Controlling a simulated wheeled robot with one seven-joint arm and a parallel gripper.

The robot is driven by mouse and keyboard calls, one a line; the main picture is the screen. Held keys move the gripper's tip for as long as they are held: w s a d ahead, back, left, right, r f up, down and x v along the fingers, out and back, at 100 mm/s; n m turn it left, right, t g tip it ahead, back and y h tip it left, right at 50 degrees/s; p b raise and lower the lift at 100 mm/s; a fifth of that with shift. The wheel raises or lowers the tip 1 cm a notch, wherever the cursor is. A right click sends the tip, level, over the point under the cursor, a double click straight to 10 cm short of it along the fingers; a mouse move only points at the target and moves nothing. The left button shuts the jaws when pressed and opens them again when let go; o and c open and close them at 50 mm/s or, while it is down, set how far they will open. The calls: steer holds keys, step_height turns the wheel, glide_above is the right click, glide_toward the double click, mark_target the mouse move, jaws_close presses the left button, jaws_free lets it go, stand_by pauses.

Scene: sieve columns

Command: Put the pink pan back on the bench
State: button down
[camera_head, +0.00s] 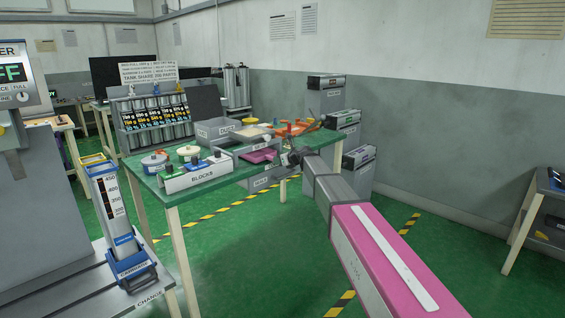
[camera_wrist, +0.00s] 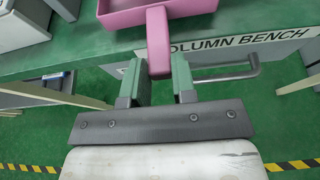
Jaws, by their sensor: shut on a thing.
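The pink pan (camera_head: 258,156) is at the right front part of the green bench (camera_head: 153,182), among grey containers. In the wrist view the pan (camera_wrist: 180,8) is at the top, its handle (camera_wrist: 158,42) pointing down toward me. My gripper (camera_wrist: 157,78) is shut on the handle end, with a green finger on each side. In the head view my gripper (camera_head: 292,158) is at the bench's right front edge, small and partly hidden by my arm. The pan lies over the bench top; I cannot tell whether it touches it.
A white block rack (camera_head: 197,178) labelled BLOCKS stands left of the pan. A grey bin (camera_head: 217,131) is behind it, and orange items (camera_head: 291,131) lie to the right. A rack of columns (camera_head: 153,119) stands at the back. A sign (camera_wrist: 240,42) reads COLUMN BENCH.

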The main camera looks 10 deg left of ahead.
mark_target(270, 156)
steer(key=shift+w+a, duration=1.05)
steer(key=shift+a, duration=0.3)
steer(key=shift+w+a, duration=1.05)
steer(key=shift+a, duration=0.25)
steer(key=shift+f, duration=0.45)
steer(key=c, duration=0.8)
jaws_free()
steer(key=shift+c, duration=0.2)
